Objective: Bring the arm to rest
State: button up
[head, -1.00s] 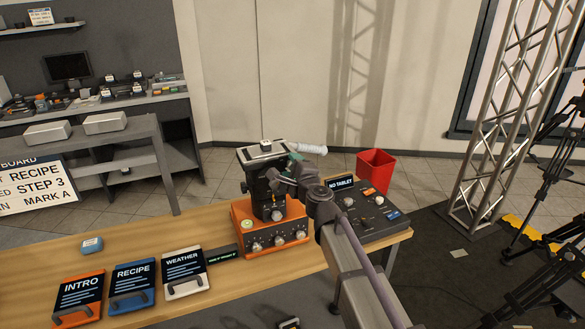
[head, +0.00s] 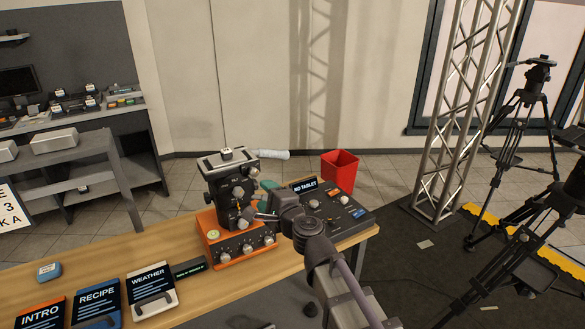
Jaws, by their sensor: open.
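My arm reaches in from the bottom of the head view to the right half of the wooden table (head: 185,289). My gripper (head: 262,200) is at the arm's far end, just right of a dark upright device with knobs (head: 226,188) and above an orange control box (head: 238,243). The arm's wrist partly covers the gripper, so its fingertips are hard to make out. I see nothing held in it. Whether it touches the device, I cannot tell.
Cards marked INTRO (head: 40,316), RECIPE (head: 97,303) and WEATHER (head: 150,288) lie at the left. A red bin (head: 340,169) stands behind the table. A truss (head: 462,110) and tripods (head: 520,130) stand at the right.

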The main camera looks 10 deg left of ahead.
jog(key=s+f+n+g, duration=0.7)
jog(key=s+n, duration=0.1)
jog(key=n, duration=0.2)
jog(key=s+d+f+n+g+h, duration=0.25)
jog(key=d+f+h, duration=0.2)
jog(key=d, duration=0.35)
jog(key=s+d+f+g+h, duration=0.1)
jog(key=d+h, duration=0.1)
jog(key=d, duration=0.7)
jog(key=s+d+f+h, duration=0.1)
jog(key=d+f+h, duration=0.1)
jog(key=d, duration=0.8)
jog(key=s+d+f+g+h, duration=0.1)
jog(key=d+h, duration=0.3)
jog(key=d, duration=0.6)
jog(key=shift+s+f+m+g, duration=0.35)
jog(key=shift+s+f+m, duration=0.1)
jog(key=shift+s+f, duration=0.25)
jog(key=shift+w+a+h, duration=0.1)
jog(key=shift+w+h, duration=0.05)
jog(key=shift+h, duration=0.1)
jog(key=shift+c, duration=0.3)
